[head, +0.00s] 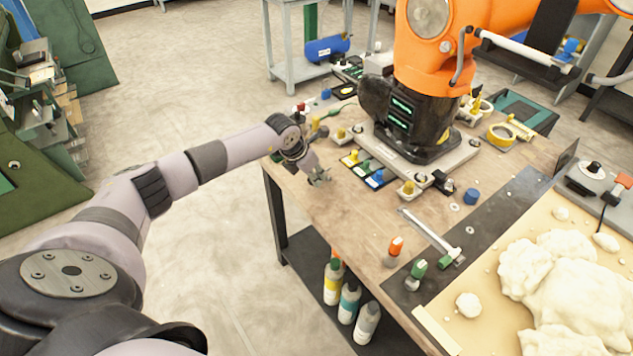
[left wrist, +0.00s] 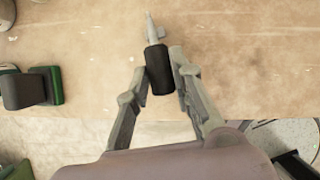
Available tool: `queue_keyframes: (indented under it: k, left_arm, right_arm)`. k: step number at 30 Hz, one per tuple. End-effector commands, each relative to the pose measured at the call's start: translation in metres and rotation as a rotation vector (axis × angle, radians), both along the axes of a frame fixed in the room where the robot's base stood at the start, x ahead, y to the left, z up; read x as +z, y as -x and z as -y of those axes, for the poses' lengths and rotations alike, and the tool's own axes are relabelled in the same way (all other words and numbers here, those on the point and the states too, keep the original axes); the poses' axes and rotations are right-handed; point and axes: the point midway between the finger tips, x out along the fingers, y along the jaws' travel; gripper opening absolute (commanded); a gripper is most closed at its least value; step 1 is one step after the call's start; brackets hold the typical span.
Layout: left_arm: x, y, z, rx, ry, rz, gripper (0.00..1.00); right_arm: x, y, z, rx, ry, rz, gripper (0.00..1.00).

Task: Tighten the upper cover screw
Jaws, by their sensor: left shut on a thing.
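My left gripper (head: 319,178) is over the left edge of the workbench (head: 370,218), in front of the orange robot's base. In the left wrist view the left gripper (left wrist: 160,72) is shut on a tool (left wrist: 159,70) with a thick black handle and a thin grey tip. The tip points away from me over the wood top. The orange robot (head: 432,60) has a dark base with a black cover (head: 401,110) marked with green strips. It stands apart from my gripper. I cannot make out the upper cover screw. My right gripper is not in view.
Small yellow, green and blue parts (head: 366,170) lie close to my left gripper. Pale foam lumps (head: 565,280) cover the right. Bottles (head: 350,303) stand on the lower shelf.

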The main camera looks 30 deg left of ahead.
Motion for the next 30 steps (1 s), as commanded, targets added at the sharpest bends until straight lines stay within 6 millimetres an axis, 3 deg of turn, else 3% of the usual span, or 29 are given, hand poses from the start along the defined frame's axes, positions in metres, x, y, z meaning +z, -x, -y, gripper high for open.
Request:
queue_keyframes:
  k: [17, 26, 27, 30]
  left_arm:
    - [0.032, -0.001, 0.0, 0.0, 0.001, 0.002, 0.0]
    - [0.034, 0.0, 0.0, 0.0, 0.001, 0.002, 0.0]
    - [0.034, 0.0, 0.0, 0.0, 0.0, 0.002, 0.21]
    - [0.034, 0.0, 0.0, 0.0, 0.0, 0.002, 0.14]
  right_arm:
    - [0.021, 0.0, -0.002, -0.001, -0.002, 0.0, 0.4]
    - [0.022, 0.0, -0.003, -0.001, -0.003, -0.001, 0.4]
    - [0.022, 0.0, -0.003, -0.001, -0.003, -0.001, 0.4]
    - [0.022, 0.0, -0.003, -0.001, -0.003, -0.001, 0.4]
